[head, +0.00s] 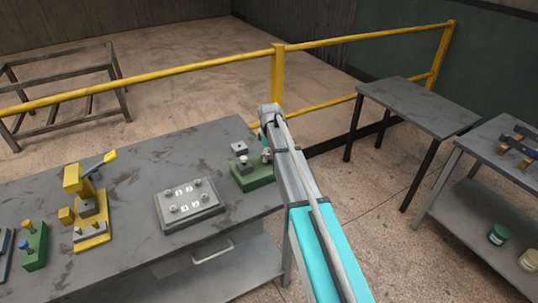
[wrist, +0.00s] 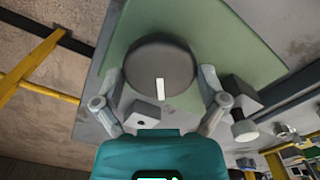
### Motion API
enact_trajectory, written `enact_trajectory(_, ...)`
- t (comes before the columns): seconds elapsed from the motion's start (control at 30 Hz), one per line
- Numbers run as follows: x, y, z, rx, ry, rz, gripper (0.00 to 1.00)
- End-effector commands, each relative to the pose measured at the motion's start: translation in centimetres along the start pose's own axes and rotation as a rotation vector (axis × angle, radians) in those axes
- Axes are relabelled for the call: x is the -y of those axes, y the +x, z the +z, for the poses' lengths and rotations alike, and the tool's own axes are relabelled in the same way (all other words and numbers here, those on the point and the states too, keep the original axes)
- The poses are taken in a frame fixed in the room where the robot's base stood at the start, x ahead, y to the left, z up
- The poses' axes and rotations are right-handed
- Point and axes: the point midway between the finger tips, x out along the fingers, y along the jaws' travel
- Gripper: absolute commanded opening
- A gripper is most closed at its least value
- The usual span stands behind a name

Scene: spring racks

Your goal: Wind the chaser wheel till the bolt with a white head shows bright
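The round dark wheel (wrist: 158,67) with a white mark on its face sits over a green base in the wrist view; I take it for the chaser wheel. The green base (head: 258,180) shows at the bench's right end in the head view. My gripper (wrist: 162,75) has one finger at each side of the wheel. Whether the fingers touch it is unclear. A pale-headed bolt or knob (wrist: 243,131) sits by a dark grey block on the right in the wrist view; it does not look lit. My arm hides part of the device in the head view.
A grey plate (head: 190,207) with several bolts and numbered labels lies left of the green base on the bench. A yellow lever device (head: 90,215) stands farther left. A yellow rail (head: 200,65) runs behind the bench. Another grey table (head: 420,105) stands at right.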

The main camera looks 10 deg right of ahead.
Motion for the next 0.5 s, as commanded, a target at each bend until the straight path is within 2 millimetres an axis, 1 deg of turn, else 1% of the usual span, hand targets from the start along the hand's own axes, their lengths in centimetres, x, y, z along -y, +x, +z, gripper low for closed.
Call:
enact_trajectory(0.03, 0.04, 0.00, 0.00, 0.000, 0.000, -0.001, 0.50)
enact_trajectory(0.07, 0.04, 0.00, 0.00, 0.000, 0.000, -0.001, 0.44)
enact_trajectory(0.27, 0.06, 0.01, 0.00, 0.000, 0.007, -0.002, 0.44)
enact_trajectory(0.5, 0.08, 0.01, 0.01, 0.000, 0.065, -0.002, 0.44)
